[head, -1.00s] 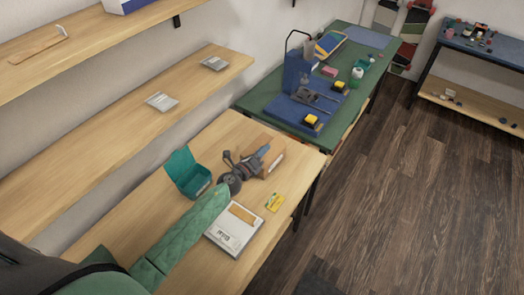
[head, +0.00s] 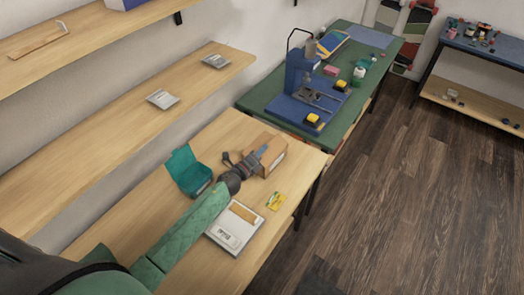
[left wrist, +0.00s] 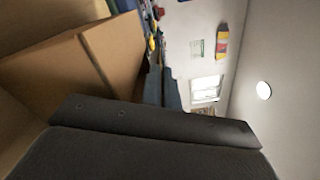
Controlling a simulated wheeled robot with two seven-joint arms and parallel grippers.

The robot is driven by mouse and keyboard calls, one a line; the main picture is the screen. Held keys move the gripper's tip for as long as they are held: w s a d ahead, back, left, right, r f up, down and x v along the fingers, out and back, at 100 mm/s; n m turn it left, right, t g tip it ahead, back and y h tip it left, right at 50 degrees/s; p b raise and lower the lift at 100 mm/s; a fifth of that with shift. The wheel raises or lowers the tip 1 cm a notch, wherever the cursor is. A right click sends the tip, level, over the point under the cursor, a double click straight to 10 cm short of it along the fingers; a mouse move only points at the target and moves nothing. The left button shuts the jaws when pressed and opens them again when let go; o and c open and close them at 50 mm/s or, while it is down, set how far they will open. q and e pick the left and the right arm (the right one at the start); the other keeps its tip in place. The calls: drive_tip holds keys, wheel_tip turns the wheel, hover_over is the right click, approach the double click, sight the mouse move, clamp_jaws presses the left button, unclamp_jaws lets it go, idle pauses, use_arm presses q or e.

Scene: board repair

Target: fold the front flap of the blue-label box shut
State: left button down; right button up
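The brown cardboard box (head: 278,161) sits near the far end of the wooden table, close to the green table. A narrow blue patch (head: 262,149) shows at its top, partly behind my gripper; I cannot tell whether it is the label. My left gripper (head: 250,163) is at the box's near left side and hides its front and flap. I cannot tell if they touch. In the left wrist view brown cardboard panels (left wrist: 118,45) fill the upper left, with a dark part of my gripper across the bottom. Its finger opening is not clear. My right gripper is out of view.
An open teal box (head: 188,172) stands left of my gripper. Shelves (head: 120,120) run along the left wall. The green table (head: 265,108) stands beyond.

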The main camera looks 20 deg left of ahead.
use_arm(q)
drive_tip(key=c, duration=1.6)
unclamp_jaws()
drive_tip(key=shift+c, duration=0.2)
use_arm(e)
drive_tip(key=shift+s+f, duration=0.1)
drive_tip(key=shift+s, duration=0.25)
